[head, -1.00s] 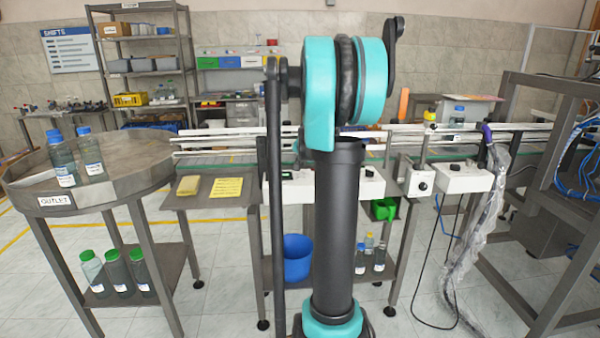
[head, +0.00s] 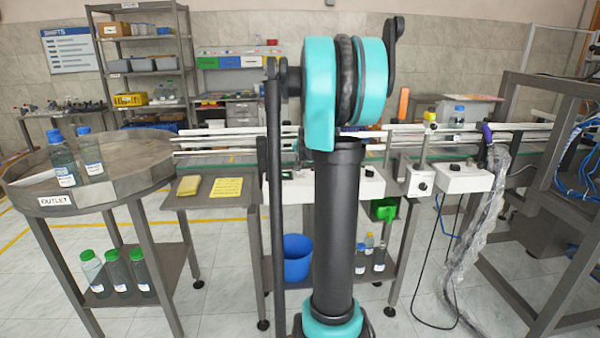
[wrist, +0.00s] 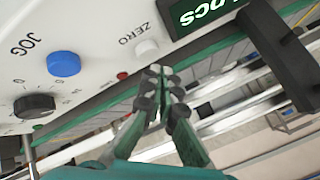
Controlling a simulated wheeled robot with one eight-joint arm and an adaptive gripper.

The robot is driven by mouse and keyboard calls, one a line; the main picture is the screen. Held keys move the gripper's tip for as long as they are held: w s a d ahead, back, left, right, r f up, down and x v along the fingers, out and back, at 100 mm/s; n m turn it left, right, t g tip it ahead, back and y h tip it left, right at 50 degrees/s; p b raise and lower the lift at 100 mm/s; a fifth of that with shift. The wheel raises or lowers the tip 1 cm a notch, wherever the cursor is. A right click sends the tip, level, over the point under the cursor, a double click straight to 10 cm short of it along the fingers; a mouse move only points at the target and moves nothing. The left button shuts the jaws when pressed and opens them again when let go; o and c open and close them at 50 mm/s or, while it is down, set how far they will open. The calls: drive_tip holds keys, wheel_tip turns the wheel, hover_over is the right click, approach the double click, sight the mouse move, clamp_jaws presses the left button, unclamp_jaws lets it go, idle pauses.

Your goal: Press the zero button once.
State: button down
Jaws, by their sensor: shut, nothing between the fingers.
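The zero button (wrist: 147,48) is a small white round button beside the printed word ZERO on a white control panel (wrist: 95,22) in the wrist view. My gripper (wrist: 160,72) is shut and empty, its dark fingertips together just below the button in the picture. I cannot tell whether the tips touch the button. In the head view my gripper is not visible, and my own arm covers part of the white control box (head: 372,182) on the conveyor.
A round outlet table (head: 125,178) with two blue-capped bottles stands at the left.

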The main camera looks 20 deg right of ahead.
sight(301, 171)
drive_tip(key=shift+f, duration=0.4)
drive_tip(key=shift+f, duration=0.45)
idle(0.7)
idle(0.4)
drive_tip(key=shift+r, duration=0.85)
drive_tip(key=shift+r, duration=2.55)
